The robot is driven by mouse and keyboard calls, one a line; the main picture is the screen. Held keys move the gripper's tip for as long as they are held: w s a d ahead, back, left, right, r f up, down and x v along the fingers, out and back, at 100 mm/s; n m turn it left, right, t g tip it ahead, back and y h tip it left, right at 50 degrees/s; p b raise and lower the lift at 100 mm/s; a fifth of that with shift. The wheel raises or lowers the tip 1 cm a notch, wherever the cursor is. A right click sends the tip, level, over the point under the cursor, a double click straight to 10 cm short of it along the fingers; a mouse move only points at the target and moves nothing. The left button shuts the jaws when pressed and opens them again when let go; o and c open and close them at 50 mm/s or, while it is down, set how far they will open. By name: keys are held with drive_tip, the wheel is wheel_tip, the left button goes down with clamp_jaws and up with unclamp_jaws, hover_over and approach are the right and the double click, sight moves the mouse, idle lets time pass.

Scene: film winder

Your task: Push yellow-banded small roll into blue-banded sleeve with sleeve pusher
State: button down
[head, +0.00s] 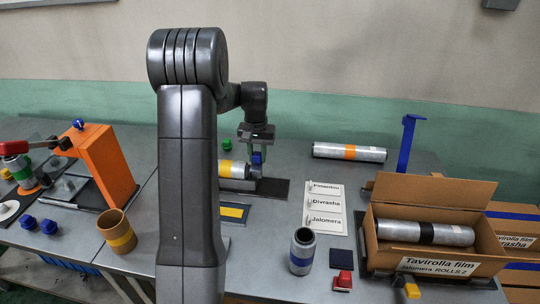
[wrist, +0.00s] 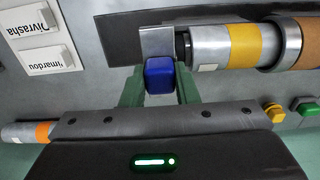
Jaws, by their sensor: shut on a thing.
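My gripper (wrist: 160,82) is shut on the blue handle (wrist: 160,72) of the sleeve pusher, which has a grey upright plate (wrist: 155,42). It also shows in the head view (head: 257,153), just right of the roll. The yellow-banded small roll (wrist: 243,42) lies on its side, silver with a dark core end facing the plate. The plate is close to that end; I cannot tell if they touch. The roll's other end meets a brown sleeve (wrist: 312,45) at the wrist view's right edge.
A blue-banded grey cylinder (head: 302,250) and a yellow-banded brown sleeve (head: 117,232) stand at the front. An orange-banded roll (head: 349,152) lies behind. A film box (head: 435,263) stands right, an orange press (head: 106,165) left. Label cards (head: 327,205) lie centrally.

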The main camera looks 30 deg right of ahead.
drive_tip(key=w+a, duration=0.2)
drive_tip(key=a, duration=0.1)
drive_tip(key=w+a, duration=0.6)
drive_tip(key=shift+a, duration=0.2)
drive_tip(key=c, duration=1.1)
unclamp_jaws()
wheel_tip(320, 180, up, 14)
drive_tip(key=shift+f, duration=0.1)
